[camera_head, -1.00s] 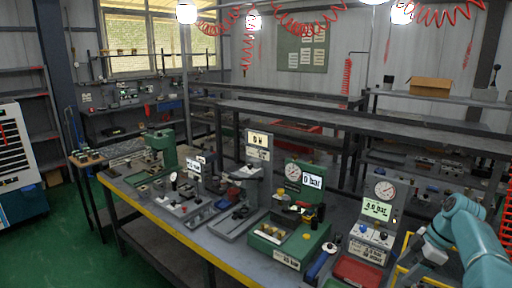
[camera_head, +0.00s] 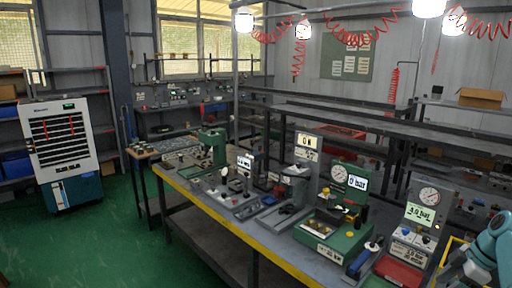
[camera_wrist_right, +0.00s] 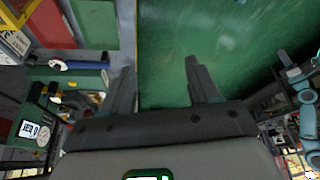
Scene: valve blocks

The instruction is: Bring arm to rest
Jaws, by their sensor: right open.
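My right arm (camera_head: 495,250), teal with grey parts, comes in at the lower right edge of the head view, beside the near right end of the workbench. The right wrist view shows my right gripper (camera_wrist_right: 160,72) with its two dark fingers apart and nothing between them. Green floor shows beyond the fingers, and the bench edge lies to the left of them. My left gripper is not in either current view.
The workbench (camera_head: 270,245) with a yellow front edge carries several test rigs. A green rig (camera_head: 335,235), a gauge panel reading about 3.0 bar (camera_head: 418,215) and a red tray (camera_head: 398,272) are nearest my arm. Green floor (camera_head: 100,245) is clear at left beside a white cabinet (camera_head: 60,140).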

